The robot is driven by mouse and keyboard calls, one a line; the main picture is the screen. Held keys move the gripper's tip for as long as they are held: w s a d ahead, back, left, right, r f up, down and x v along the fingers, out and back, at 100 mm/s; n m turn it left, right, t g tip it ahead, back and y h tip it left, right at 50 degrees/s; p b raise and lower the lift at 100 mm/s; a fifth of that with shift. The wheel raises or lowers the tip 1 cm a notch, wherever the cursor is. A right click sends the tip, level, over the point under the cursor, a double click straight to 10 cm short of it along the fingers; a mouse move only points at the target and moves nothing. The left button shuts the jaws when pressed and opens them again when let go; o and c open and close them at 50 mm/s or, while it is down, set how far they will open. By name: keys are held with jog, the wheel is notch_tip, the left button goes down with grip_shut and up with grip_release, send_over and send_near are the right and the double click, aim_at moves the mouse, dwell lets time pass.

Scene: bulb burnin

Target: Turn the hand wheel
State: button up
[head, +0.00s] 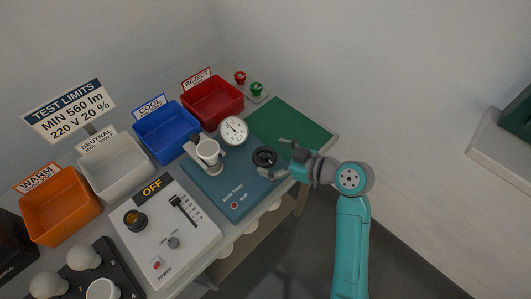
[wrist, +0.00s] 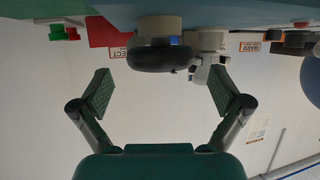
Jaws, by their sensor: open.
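The hand wheel (head: 264,157) is a small black round wheel on the right part of the blue base test panel (head: 213,190). In the wrist view, which is upside down, the dark wheel (wrist: 160,58) sits on a light grey hub between my fingers and a little beyond their tips. My gripper (head: 283,158) is open, just right of the wheel, with one finger toward the back and one toward the front. In the wrist view my gripper (wrist: 161,90) shows both green pads wide apart with nothing between them. I see no contact with the wheel.
On the panel stand a white dial gauge (head: 234,130) and a grey fixture with a white cup (head: 208,151), left of the wheel. A green mat (head: 290,125) lies behind. A red bin (head: 212,103), blue bin (head: 166,132) and grey power box (head: 165,232) stand left.

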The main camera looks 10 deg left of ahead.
jog(key=shift+x, duration=1.4)
jog(key=c, duration=1.2)
jog(key=shift+o, duration=0.2)
jog(key=m+t, duration=0.1)
jog(key=m+t+h, duration=0.1)
jog(key=shift+s+a+m+t+h, duration=0.1)
jog(key=shift+s+m+t+h, duration=0.05)
jog(key=shift+m+t+h, duration=0.15)
jog(key=m+t+h, duration=0.3)
jog(key=shift+m, duration=0.4)
jog(key=shift+m+t+h, duration=0.45)
jog(key=shift+m+h, duration=0.8)
jog(key=shift+h, duration=0.25)
jog(key=shift+m+t+h, duration=0.45)
jog(key=shift+m+h, duration=0.8)
jog(key=shift+h, duration=0.25)
jog(key=shift+m+h, duration=0.3)
